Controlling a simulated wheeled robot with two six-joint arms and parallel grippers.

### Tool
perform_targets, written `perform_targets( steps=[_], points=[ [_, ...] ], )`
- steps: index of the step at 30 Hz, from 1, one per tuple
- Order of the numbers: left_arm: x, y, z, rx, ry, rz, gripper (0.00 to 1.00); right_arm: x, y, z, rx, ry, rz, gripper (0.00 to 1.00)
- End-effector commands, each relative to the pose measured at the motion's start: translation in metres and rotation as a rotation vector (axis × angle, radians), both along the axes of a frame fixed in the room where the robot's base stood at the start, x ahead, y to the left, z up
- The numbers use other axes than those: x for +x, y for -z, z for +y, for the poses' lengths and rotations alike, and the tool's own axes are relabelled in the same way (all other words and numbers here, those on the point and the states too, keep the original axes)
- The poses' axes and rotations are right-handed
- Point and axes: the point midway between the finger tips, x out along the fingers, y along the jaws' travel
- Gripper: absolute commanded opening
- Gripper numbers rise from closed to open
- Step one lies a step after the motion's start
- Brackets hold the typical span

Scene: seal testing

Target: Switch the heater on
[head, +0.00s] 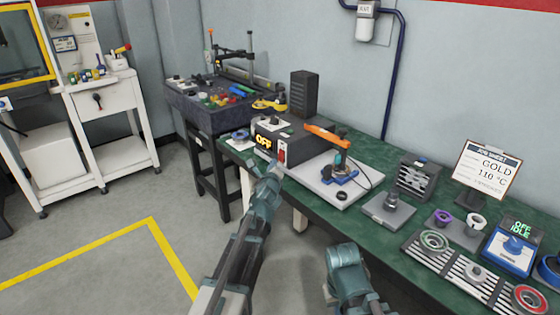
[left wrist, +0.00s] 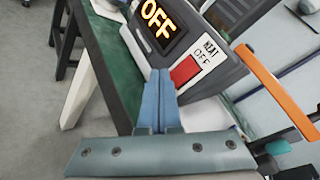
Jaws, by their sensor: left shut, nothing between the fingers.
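The heater (head: 294,141) is a dark box on the green bench with an orange display reading OFF. Its red switch (head: 282,156) sits on a white plate on the front face. In the left wrist view the red switch (left wrist: 185,71) has a label above it reading HEAT and OFF. My left gripper (head: 275,167) is shut and empty, in front of the heater just below the switch. In the left wrist view its fingertips (left wrist: 159,73) are just left of the switch; I cannot tell whether they touch the panel. My right arm shows at the bottom, its fingers not visible.
An orange-handled lever (head: 327,134) stands on a white board right of the heater. A job sheet (head: 488,168) reads GOLD 110 °C. A blue device (head: 513,246) shows OFF IDLE. A grey block (head: 388,208) and slotted rack (head: 460,272) occupy the bench. Floor at left is open.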

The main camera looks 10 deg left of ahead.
Motion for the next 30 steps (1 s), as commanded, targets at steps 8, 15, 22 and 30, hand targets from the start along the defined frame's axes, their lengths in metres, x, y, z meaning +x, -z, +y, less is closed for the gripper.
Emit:
perform_targets(
  steps=[8,15,22,30],
  points=[
    [0.0027,0.0004,-0.0019,0.001,0.000,0.000,0.00,0.0000,0.0004,0.0000,0.000,0.000,0.000,0.00],
    [0.0071,0.0009,-0.0055,0.000,0.000,0.000,0.00,0.0000,0.0008,0.0000,0.000,0.000,0.000,0.00],
    [0.0067,0.0008,-0.0052,0.000,0.000,0.000,0.00,-0.0001,0.0008,0.0000,0.000,0.000,0.000,0.00],
    [0.0081,0.0011,-0.0063,0.001,0.000,0.000,0.00,0.0000,0.0010,0.0000,0.000,0.000,0.000,0.00]
  ],
)
